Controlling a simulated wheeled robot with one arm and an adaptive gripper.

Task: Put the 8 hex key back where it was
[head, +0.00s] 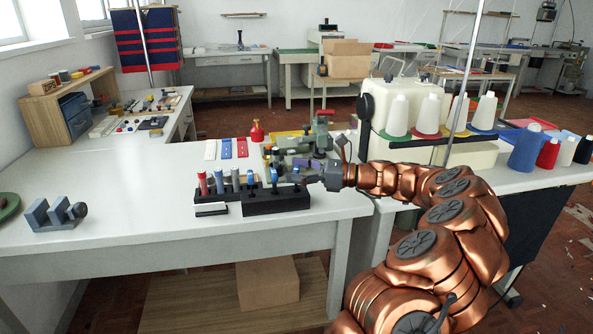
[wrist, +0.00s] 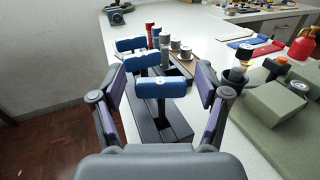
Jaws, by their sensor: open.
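Three hex keys with blue T-handles stand upright in a black block (head: 276,202) near the table's front edge. In the wrist view they form a row: the nearest key (wrist: 165,88), a middle key (wrist: 140,62) and a far key (wrist: 130,44). I cannot read any size marks on them. My gripper (wrist: 160,84) is open, with one finger on each side of the nearest handle and a gap showing at both ends. In the head view my gripper (head: 308,176) is at the right end of the block, and its fingers are hard to make out.
A rack of red, blue and grey cylindrical tools (head: 219,184) stands left of the block. A green machine (head: 318,140) and a red bottle (head: 256,132) stand behind. Thread cones (head: 397,114) are at right. A grey fixture (head: 55,215) sits far left; the table between is clear.

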